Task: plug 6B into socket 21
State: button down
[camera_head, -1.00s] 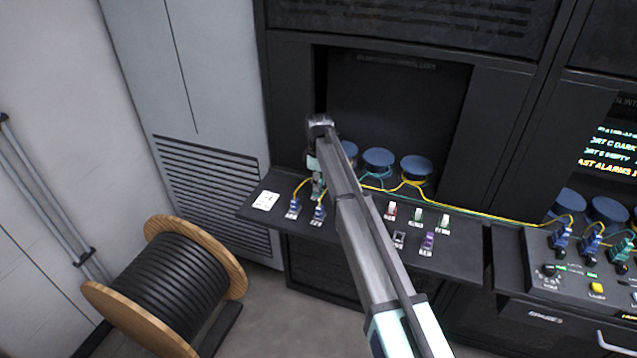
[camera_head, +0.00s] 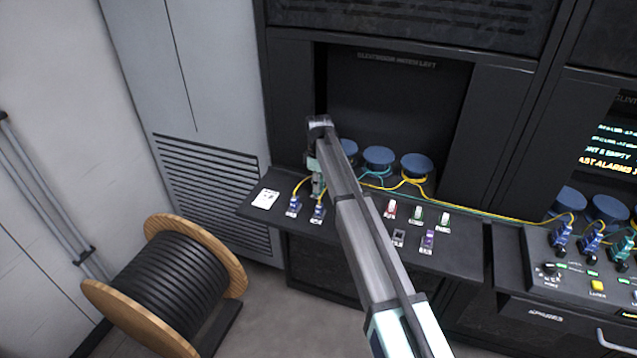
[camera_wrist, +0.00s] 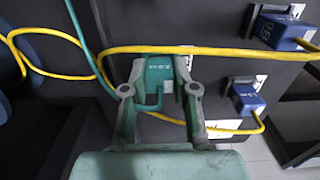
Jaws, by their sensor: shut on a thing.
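My gripper (camera_wrist: 159,78) is shut on a teal plug (camera_wrist: 160,88), with one finger on each side of it. A teal cable leaves the plug. The plug's marking is too small to read surely, so I cannot confirm it is 6B. In the head view my gripper (camera_head: 316,178) is over the left part of the dark shelf, partly hidden by my arm. Two blue plugs (camera_head: 293,205) (camera_head: 317,212) with yellow cables sit beside it, and they also show in the wrist view (camera_wrist: 282,30) (camera_wrist: 246,98). I cannot pick out socket 21; the labels are unreadable.
The shelf (camera_head: 462,258) carries red (camera_head: 390,210), green (camera_head: 417,217) and purple (camera_head: 428,240) pieces right of my arm. A yellow cable (camera_wrist: 215,50) crosses close by the held plug. Blue spools (camera_head: 416,166) stand behind. A wooden cable reel (camera_head: 165,285) is on the floor.

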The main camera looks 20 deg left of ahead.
jog(key=c, duration=0.8)
grip_release()
jog(key=shift+r, duration=0.1)
notch_tip(320, 180, up, 12)
jog(key=shift+f, duration=0.1)
